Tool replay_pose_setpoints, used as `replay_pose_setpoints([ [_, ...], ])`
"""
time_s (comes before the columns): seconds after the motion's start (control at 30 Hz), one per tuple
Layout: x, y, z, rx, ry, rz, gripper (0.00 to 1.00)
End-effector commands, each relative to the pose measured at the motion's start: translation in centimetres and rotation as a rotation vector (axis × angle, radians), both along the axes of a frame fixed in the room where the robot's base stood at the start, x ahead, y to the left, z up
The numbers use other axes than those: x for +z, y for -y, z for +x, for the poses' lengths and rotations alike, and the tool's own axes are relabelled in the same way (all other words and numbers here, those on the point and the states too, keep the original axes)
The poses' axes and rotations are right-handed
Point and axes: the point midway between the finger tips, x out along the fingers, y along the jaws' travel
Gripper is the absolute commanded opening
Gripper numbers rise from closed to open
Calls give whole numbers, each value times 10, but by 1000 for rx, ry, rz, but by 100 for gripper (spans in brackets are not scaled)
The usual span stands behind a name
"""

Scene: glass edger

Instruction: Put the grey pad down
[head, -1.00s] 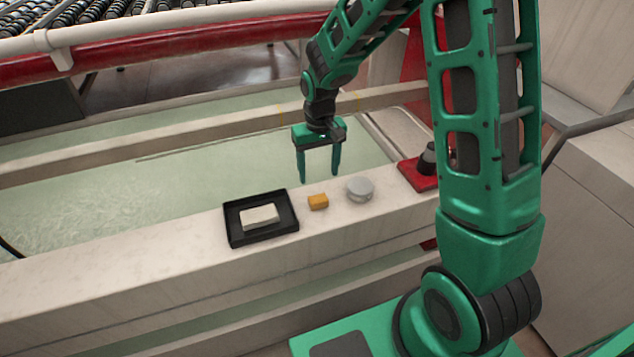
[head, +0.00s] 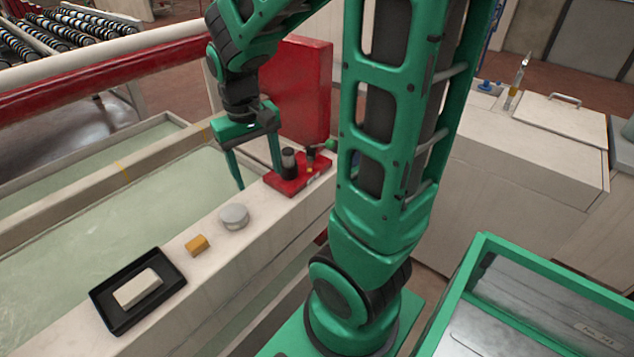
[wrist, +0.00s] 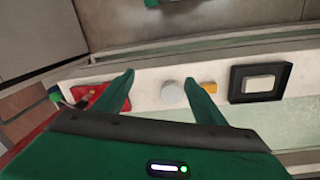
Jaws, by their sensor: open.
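A round grey pad (head: 234,217) lies flat on the pale ledge (head: 215,275), between an orange block (head: 197,245) and a red base. My gripper (head: 260,178) is open with nothing between its fingers. In the head view its fingers point down near the ledge's far edge, to the right of the pad. In the wrist view the pad (wrist: 173,94) shows beyond the fingertips, between the two fingers (wrist: 160,78) and nearer the right one. No gap between pad and ledge shows.
A black tray (head: 104,295) holding a cream block (head: 138,288) stands at the ledge's left end. A red base (head: 290,184) with dark upright parts stands at right. A water-filled trough (head: 130,215) lies behind the ledge. A green-framed bin (head: 480,250) is at front right.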

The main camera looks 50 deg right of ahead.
Motion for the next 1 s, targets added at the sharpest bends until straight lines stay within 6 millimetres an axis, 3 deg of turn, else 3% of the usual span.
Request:
replay_pose_setpoints([
  [0.03, 9, 9, -21, -38, 8, 3, 65],
  [0.2, 25, 27, -88, -143, 10, 26, 65],
  [0.4, 29, 32, -143, -226, 15, 61, 65],
  [0.6, 29, 29, -162, -256, 15, 78, 65],
  [0.93, 29, 29, -162, -256, 14, 78, 65],
  [1.0, 29, 29, -161, -257, 14, 78, 53],
])
